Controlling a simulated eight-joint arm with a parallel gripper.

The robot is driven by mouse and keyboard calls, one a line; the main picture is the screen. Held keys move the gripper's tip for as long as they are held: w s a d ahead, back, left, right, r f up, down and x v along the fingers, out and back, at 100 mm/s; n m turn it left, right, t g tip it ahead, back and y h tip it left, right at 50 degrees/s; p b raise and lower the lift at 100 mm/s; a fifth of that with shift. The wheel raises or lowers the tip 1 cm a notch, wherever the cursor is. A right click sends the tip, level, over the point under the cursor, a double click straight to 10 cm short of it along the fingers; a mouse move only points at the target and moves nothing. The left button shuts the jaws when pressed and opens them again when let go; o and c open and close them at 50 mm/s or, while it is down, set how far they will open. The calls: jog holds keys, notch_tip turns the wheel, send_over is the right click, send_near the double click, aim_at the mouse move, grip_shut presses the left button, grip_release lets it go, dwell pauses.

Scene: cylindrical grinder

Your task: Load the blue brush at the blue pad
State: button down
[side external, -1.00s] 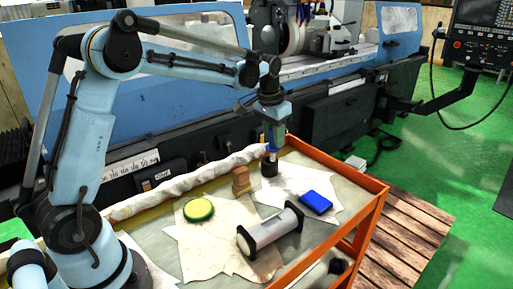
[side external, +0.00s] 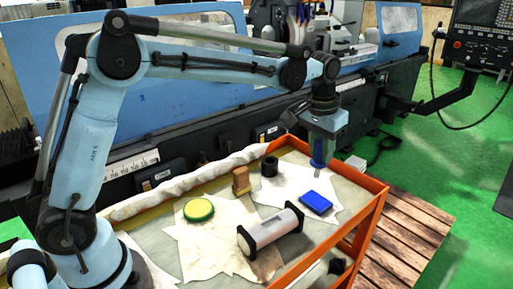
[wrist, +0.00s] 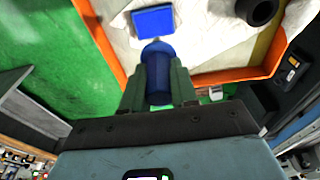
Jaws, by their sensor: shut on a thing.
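My gripper (side external: 318,146) is shut on the blue brush (side external: 317,158), which hangs roughly upright with its lower end above the blue pad (side external: 316,202). The pad is a flat blue square lying on a pale cloth on the cart. In the wrist view the blue brush (wrist: 157,88) sits between the two fingers of my gripper (wrist: 157,78), and the blue pad (wrist: 153,22) lies ahead of the brush's tip. The brush looks apart from the pad, though the exact gap is hard to tell.
An empty black ring-shaped holder (side external: 269,166) stands left of the pad. The orange cart rim (side external: 357,224) runs along the right.

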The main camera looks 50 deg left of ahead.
jog(key=shift+w+d+f, duration=0.2)
jog(key=shift+d+f, duration=0.2)
jog(key=shift+f, duration=2.8)
jog(key=shift+f, duration=0.6)
jog(key=shift+r, duration=0.1)
jog(key=shift+r, duration=3.45)
jog(key=shift+a, duration=0.1)
